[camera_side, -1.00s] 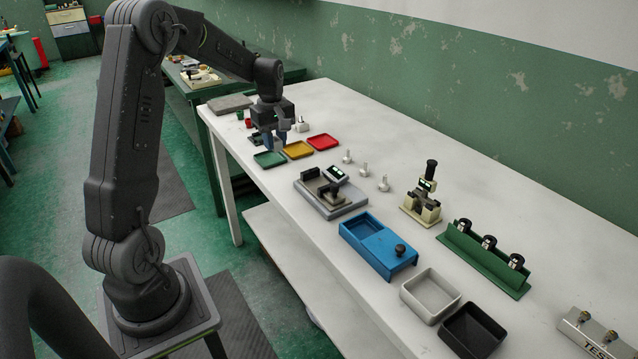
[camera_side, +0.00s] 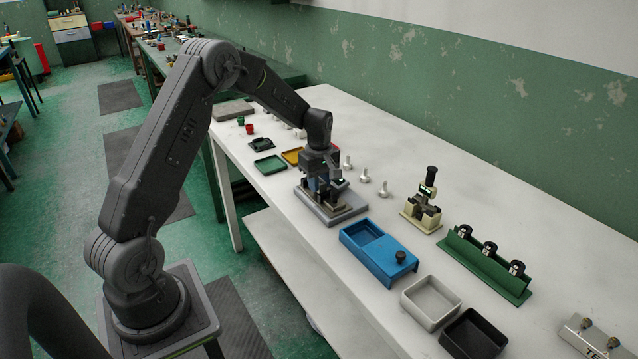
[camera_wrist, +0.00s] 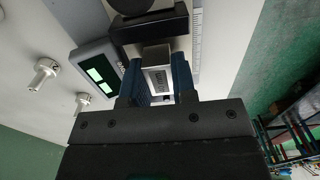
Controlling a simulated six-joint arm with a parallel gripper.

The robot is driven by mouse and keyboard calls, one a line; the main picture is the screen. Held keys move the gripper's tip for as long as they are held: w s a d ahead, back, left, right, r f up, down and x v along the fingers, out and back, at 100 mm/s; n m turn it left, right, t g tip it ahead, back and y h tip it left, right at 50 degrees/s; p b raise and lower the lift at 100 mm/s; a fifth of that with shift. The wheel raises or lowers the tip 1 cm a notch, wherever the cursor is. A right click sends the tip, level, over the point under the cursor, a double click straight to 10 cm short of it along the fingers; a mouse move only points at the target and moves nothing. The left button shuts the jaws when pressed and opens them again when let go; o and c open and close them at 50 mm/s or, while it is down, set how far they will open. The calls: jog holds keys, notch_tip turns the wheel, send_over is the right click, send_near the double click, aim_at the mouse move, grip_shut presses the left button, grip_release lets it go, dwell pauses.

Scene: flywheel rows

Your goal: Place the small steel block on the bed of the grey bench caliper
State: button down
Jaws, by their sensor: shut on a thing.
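The small steel block (camera_wrist: 158,79) is between the two blue fingers of my gripper (camera_wrist: 158,92) in the wrist view, with dark marking on its face. My gripper (camera_side: 320,184) is shut on it and sits over the grey bench caliper (camera_side: 345,212) in the side view. There the block cannot be made out behind the fingers. In the wrist view the caliper (camera_wrist: 150,28) shows a dark jaw just beyond the block, a scale strip and a display with green readouts. I cannot tell whether the block touches the bed.
A blue box (camera_side: 378,247) is close in front on the right. A cream instrument (camera_side: 424,208) stands farther right.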

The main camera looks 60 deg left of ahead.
jog(key=shift+f, duration=0.2)
jog(key=c, duration=0.9)
grip_release()
jog(key=shift+f, duration=0.15)
